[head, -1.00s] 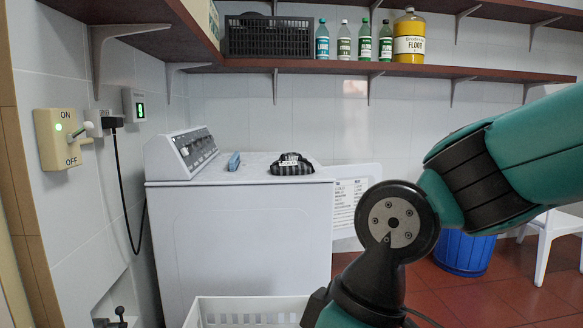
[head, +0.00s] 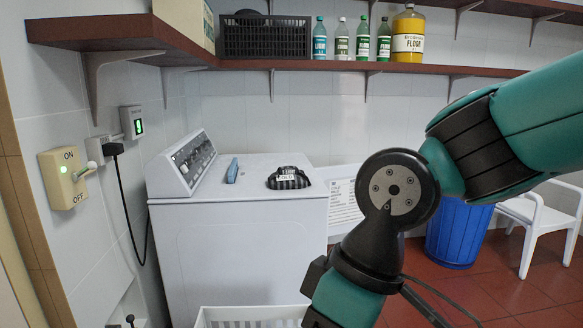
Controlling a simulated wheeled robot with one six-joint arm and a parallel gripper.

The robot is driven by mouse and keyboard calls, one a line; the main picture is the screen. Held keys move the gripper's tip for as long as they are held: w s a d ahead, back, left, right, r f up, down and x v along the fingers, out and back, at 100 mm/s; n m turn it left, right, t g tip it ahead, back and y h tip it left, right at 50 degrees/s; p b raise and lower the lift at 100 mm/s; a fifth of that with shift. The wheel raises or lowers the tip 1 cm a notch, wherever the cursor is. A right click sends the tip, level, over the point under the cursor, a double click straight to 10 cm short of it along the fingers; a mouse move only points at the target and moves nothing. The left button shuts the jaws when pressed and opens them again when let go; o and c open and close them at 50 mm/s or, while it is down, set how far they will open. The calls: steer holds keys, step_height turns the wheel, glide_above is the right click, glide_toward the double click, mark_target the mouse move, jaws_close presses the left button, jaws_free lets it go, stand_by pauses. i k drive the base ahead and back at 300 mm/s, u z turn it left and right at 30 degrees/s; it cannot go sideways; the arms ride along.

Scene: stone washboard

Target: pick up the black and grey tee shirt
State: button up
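The black and grey tee shirt (head: 288,178) lies bunched or folded on top of the white washing machine (head: 245,240), towards its right side. A pale label with dark writing shows on the shirt. My arm fills the right side of the head view, well in front of the machine and apart from the shirt. My gripper is out of the picture, so its fingers and anything in them are hidden.
A blue brush-like item (head: 232,170) lies on the machine left of the shirt. A white basket (head: 250,316) stands before the machine. A shelf (head: 300,65) with bottles and a black crate (head: 266,36) hangs above. A blue bin (head: 457,232) and white chair (head: 545,222) stand right.

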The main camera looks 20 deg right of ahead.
mark_target(287, 177)
steer(key=z, duration=2.4)
steer(key=i, duration=4.5)
steer(key=u, duration=3)
steer(key=i, duration=2.85)
steer(key=u, duration=0.15)
